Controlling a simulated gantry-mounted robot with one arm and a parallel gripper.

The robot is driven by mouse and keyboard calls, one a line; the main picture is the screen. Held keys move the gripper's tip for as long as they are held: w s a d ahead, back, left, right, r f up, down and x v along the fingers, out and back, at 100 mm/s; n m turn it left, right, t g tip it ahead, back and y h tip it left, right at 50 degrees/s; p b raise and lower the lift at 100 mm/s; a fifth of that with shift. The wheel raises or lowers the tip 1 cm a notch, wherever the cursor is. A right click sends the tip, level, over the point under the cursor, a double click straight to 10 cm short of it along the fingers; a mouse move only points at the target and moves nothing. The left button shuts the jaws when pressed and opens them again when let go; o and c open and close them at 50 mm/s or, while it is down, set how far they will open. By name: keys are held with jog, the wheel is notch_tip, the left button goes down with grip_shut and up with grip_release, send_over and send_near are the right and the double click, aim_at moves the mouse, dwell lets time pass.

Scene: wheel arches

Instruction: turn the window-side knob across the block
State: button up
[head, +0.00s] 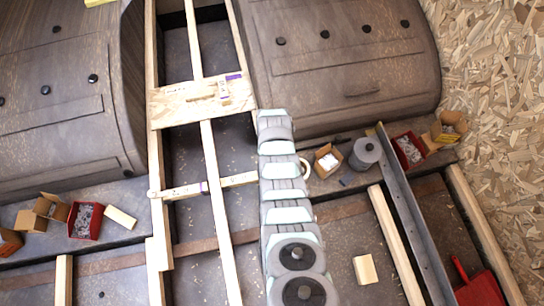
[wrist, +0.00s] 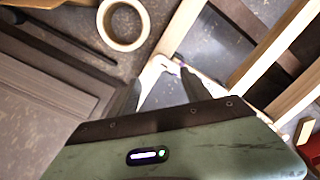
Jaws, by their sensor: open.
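No part is clearly recognisable as the window-side knob. In the head view a pale crosspiece (head: 235,181) with a small purple mark spans the timber rails. In the head view my arm hides the gripper.
A tape roll (wrist: 124,24) lies close by in the wrist view. Brown wheel arches (head: 340,60) stand either side of the timber rails. An open carton (head: 326,161), a grey canister (head: 365,153) and a red bin (head: 409,150) sit right of my arm.

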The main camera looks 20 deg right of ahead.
jog(key=shift+r, duration=0.8)
